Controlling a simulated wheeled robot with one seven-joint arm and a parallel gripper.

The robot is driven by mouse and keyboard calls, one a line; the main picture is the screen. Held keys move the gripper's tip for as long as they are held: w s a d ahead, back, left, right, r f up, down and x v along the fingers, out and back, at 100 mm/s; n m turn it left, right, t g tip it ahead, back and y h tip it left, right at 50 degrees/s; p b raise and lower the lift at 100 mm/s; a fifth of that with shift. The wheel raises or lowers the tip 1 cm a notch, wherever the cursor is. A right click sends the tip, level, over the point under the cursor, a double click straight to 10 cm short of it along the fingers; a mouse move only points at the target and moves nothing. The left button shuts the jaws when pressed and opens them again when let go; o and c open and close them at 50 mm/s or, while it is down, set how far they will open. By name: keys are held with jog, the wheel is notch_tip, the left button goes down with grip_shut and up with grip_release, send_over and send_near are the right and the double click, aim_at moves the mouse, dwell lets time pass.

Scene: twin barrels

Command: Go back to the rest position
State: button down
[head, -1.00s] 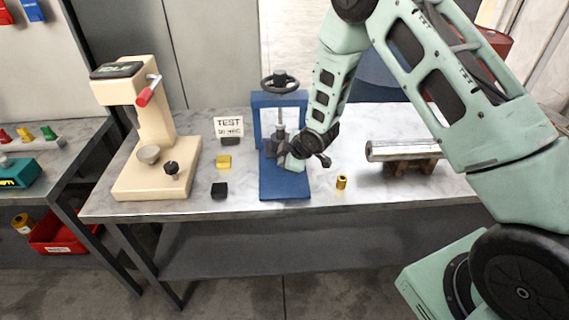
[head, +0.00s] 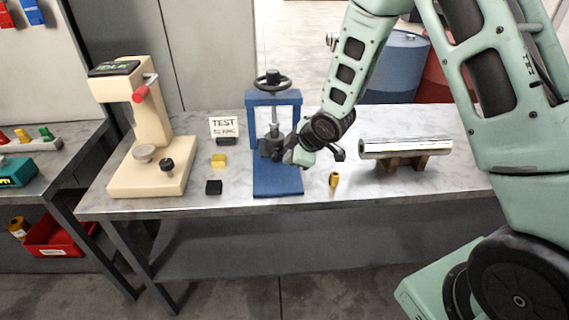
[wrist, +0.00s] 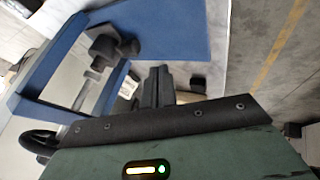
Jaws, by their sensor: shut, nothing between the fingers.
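My gripper (head: 286,152) is in front of the blue hand press (head: 277,183), a little above its base, and partly covers the press's lower middle in the head view. My arm reaches down to it from the upper right. In the wrist view the dark fingers (wrist: 158,84) are together with nothing between them. The press frame (wrist: 60,62) stands to their left there. In the head view I cannot tell whether gripper and press touch.
A cream tester (head: 150,178) stands at the left of the bench (head: 330,203). A sign (head: 223,127), a yellow block (head: 218,160), a black block (head: 214,187), a brass piece (head: 334,180) and a metal cylinder (head: 405,146) share the bench. Blue (head: 395,68) and red (head: 435,80) barrels stand behind.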

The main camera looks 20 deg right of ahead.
jog(key=shift+v, duration=0.85)
jog(key=s+a+r+m+g, duration=0.2)
jog(key=s+a+r, duration=0.25)
jog(key=s, duration=0.25)
jog(key=s+a+r+m+g, duration=0.1)
jog(key=s+a+r, duration=0.2)
jog(key=s+a, duration=0.25)
jog(key=s+a+r+m+g+h, duration=0.1)
jog(key=s+r+g, duration=0.1)
jog(key=s, duration=0.8)
jog(key=s+a+r+m+g+h, duration=0.1)
jog(key=s+r+g, duration=0.1)
jog(key=s, duration=0.8)
jog(key=shift+r, duration=0.4)
